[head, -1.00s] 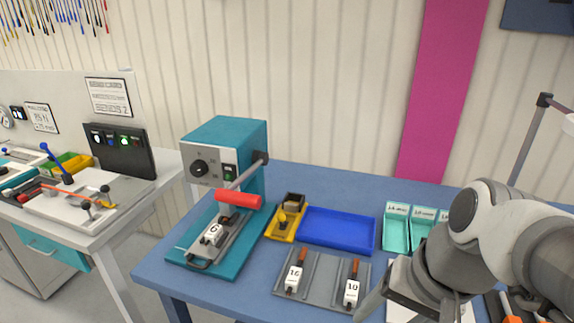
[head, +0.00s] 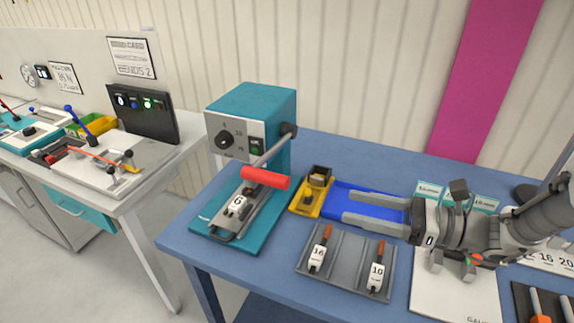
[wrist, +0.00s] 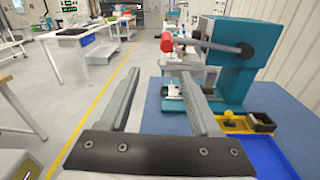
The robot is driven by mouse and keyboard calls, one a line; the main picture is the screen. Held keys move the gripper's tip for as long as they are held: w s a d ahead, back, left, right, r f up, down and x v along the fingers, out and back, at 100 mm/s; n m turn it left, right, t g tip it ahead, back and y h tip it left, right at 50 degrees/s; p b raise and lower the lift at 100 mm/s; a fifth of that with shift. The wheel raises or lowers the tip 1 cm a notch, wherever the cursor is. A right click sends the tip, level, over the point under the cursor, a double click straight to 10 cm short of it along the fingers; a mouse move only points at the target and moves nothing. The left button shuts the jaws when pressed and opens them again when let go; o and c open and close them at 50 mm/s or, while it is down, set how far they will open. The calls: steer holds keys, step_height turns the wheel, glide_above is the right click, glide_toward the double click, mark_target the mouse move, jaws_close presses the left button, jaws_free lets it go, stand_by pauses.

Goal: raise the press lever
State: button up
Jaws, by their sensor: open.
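The press (head: 250,110) is a teal machine with a grey front panel and a dial, standing at the back left of the blue table. Its lever (head: 265,178) has a red grip and slants down and forward from a dark pivot on the right side. The lever also shows in the wrist view, its red grip (wrist: 167,42) beyond my fingers. A die marked 6 (head: 238,205) sits on the press base below the lever. My gripper (head: 348,207) is open and empty, right of the lever and apart from it, above the blue tray. Its fingers point left toward the press.
A yellow bin (head: 312,194) stands between the press and the blue tray (head: 345,190). A grey rack (head: 345,262) holds dies marked 16 and 10 in front. The space above the table's front left is free.

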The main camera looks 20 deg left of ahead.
mark_target(288, 184)
steer(key=shift+m+t, duration=0.3)
steer(key=shift+m, duration=0.1)
steer(key=a, duration=0.5)
steer(key=w+a, duration=0.1)
steer(key=a, duration=0.5)
steer(key=w+a, duration=0.1)
steer(key=a, duration=0.5)
steer(key=shift+w+p, duration=0.15)
steer(key=shift+p, duration=0.2)
steer(key=shift+c, duration=0.3)
jaws_close()
